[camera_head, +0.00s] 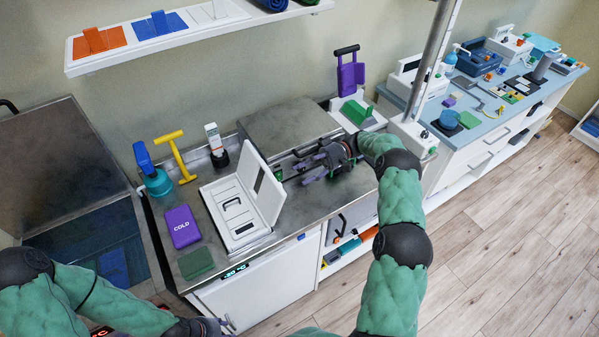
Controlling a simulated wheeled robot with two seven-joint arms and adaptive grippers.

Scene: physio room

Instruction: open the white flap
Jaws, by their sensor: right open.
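The white flap (265,186) is a flat panel with a dark slot. It stands raised and tilted along the right side of a shallow white case (238,238) on the metal counter. Inside the case a dark handle shows. My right gripper (303,169) is open and empty, to the right of the flap and apart from it, with its fingers pointing left. My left gripper (226,325) is low in the picture near the counter's front; only part of it shows and its jaws are unclear.
A purple COLD pack (182,226) and a green block (196,264) lie left of the case. A teal bottle (157,183), a yellow T-shaped tool (177,157) and a white bottle (214,139) stand behind. A closed metal lid (290,126) lies behind my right gripper.

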